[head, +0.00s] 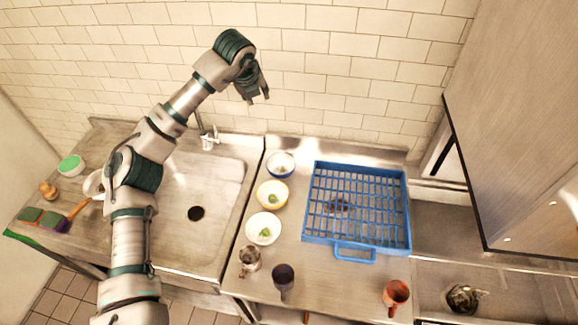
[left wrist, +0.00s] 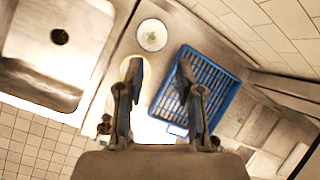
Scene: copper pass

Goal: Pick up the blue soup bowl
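The blue soup bowl (head: 281,165) is the farthest of three bowls in a row on the steel counter, left of the blue rack. It has a blue rim, a pale inside and a little food in it. My left gripper (head: 258,99) is raised in front of the tiled wall, up and to the left of the bowl in the head view, apart from it. In the left wrist view its two fingers (left wrist: 160,72) are spread with nothing between them. My right gripper is not in view.
A yellow bowl (head: 272,194) and a white bowl (head: 263,228) stand nearer in the row. The blue rack (head: 308,238) is close on the right. A metal cup (head: 250,260), dark cup (head: 283,279) and copper-coloured mug (head: 396,294) stand in front. The sink (head: 222,185) and tap (head: 209,141) lie left.

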